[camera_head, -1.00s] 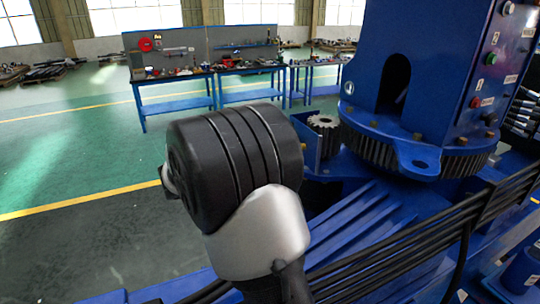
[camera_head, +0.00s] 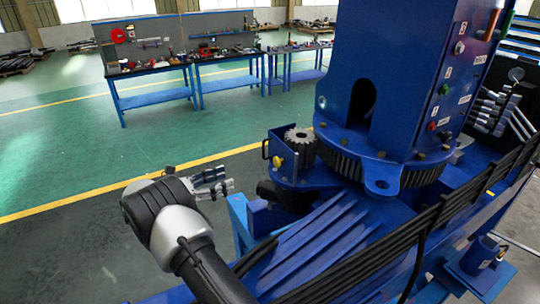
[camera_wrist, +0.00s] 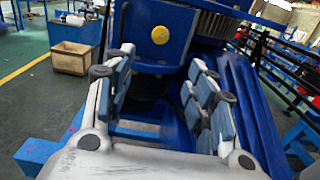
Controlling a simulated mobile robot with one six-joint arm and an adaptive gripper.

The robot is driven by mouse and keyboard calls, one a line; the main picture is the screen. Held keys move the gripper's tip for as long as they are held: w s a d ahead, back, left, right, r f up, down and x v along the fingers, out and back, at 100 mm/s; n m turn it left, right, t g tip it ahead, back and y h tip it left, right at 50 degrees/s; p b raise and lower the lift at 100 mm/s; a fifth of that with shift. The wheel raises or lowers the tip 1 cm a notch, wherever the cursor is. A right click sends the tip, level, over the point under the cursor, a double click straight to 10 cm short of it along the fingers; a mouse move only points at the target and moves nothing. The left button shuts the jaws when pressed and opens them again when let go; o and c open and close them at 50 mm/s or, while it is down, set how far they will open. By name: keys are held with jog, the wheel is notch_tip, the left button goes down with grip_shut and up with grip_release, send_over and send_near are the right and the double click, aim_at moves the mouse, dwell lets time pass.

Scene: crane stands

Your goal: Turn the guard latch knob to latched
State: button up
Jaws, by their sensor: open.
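The guard latch knob (camera_head: 277,161) is a small yellow knob on the front of the blue guard box (camera_head: 290,180) around the pinion gear. In the wrist view the yellow knob (camera_wrist: 160,35) shows as a round face near the top centre, beyond the fingertips. Its turn position cannot be told. My gripper (camera_head: 220,182) is open and empty, left of the knob in the head view and apart from it. In the wrist view my gripper (camera_wrist: 158,75) has its two padded fingers spread on either side, with the knob above and between them.
The blue crane column (camera_head: 385,70) stands behind on a large toothed ring (camera_head: 340,160). A black handle (camera_head: 265,149) is on the guard box's left side. Black cables (camera_head: 400,235) run along the blue base. Workbenches (camera_head: 155,90) stand far back; green floor at left is clear.

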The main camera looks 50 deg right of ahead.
aim_at(275, 163)
jog(key=p+x, duration=0.4)
jog(key=x, duration=1.3)
jog(key=shift+s+d+f, duration=0.1)
jog(key=shift+s+d, duration=0.05)
jog(key=shift+s, duration=0.05)
jog(key=shift+c, duration=0.2)
jog(key=c, duration=1)
jog(key=shift+f+b, duration=0.1)
jog(key=shift+b, duration=0.5)
jog(key=m+b, duration=0.2)
jog(key=b, duration=0.2)
jog(key=shift+f+m, duration=0.15)
jog(key=shift+m, duration=0.25)
jog(key=m+b, duration=0.1)
jog(key=b, duration=0.2)
jog(key=shift+m, duration=0.4)
jog(key=shift+m+b, duration=0.6)
jog(key=shift+b, duration=0.2)
jog(key=shift+r, duration=0.25)
